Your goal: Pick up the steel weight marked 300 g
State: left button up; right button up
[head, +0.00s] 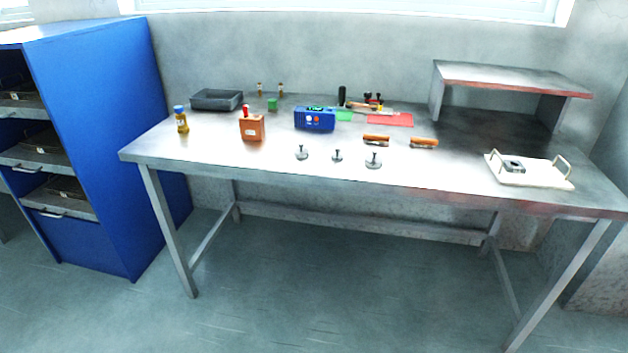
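Three steel weights with knobs stand upright near the front edge of the metal table (220,155). The left weight (301,155) is medium in size, the middle weight (337,157) looks smallest, and the right weight (373,162) looks largest. Their markings are too small to read, so I cannot tell which is marked 300 g. Neither of my grippers is in view.
Behind the weights are two orange-brown handled items (376,140), a blue box (314,120) and a red-brown box (252,128). A yellow bottle (182,124) stands left. A white tray (540,178) lies right, below a raised shelf (510,78). A blue cabinet (115,130) stands left.

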aim_at(374, 160)
jog(key=z, duration=0.6)
jog(key=i, duration=0.45)
jog(key=z, duration=0.55)
jog(key=i, duration=0.85)
jog(key=u, duration=0.8)
jog(key=i, duration=0.4)
jog(key=u, duration=0.35)
